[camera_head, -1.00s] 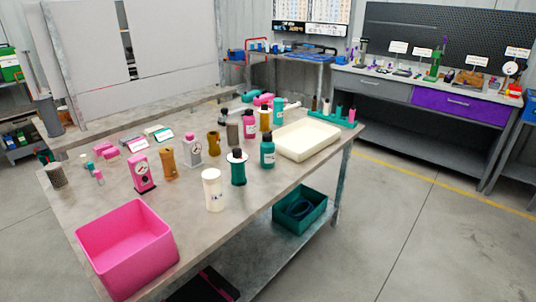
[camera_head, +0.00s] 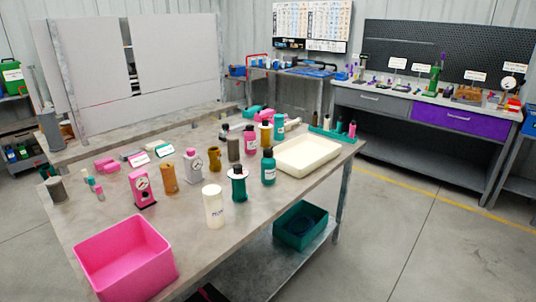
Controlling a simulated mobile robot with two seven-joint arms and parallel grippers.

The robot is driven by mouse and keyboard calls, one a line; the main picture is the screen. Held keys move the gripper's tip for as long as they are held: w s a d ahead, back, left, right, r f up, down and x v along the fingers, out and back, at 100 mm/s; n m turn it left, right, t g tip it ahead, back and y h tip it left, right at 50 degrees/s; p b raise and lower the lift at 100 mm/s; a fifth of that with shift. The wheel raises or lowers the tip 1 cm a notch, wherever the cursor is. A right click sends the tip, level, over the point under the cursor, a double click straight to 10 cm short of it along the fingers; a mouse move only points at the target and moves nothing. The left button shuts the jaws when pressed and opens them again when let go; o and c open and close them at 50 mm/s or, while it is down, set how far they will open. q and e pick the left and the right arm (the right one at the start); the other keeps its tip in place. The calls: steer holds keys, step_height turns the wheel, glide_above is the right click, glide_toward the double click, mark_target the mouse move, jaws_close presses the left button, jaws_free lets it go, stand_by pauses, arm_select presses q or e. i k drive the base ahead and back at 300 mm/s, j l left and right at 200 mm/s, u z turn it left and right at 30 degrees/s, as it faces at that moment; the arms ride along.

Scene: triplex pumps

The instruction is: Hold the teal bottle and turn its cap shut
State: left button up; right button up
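A teal bottle (camera_head: 268,169) with a dark cap and a pale label stands upright on the grey table (camera_head: 180,225), just left of the cream tray. Another teal item (camera_head: 238,187), with a pale disc and a dark knob on top, stands in front of it to the left. A further teal bottle (camera_head: 279,126) stands farther back among pink and amber bottles. I cannot tell whether any cap is loose or tight. Neither of my grippers shows in the view.
A pink bin (camera_head: 124,262) sits at the table's front left corner, and a white jar (camera_head: 213,207) stands near the front edge. The cream tray (camera_head: 307,155) lies at the right. Gauges, brown parts and more bottles crowd the middle. A teal crate (camera_head: 301,226) is on the lower shelf.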

mark_target(268, 152)
steer(key=i+l+u, duration=0.15)
steer(key=u, duration=0.35)
steer(key=i+l+u, duration=0.1)
steer(key=l+u, duration=0.2)
steer(key=u, duration=0.15)
steer(key=i+l+u, duration=0.2)
steer(key=l, duration=0.3)
steer(key=l+u, duration=0.2)
steer(key=l, duration=0.3)
steer(key=i+l, duration=0.1)
steer(key=l, duration=0.45)
steer(key=l+u, duration=0.15)
steer(key=l, duration=0.4)
steer(key=i, duration=0.05)
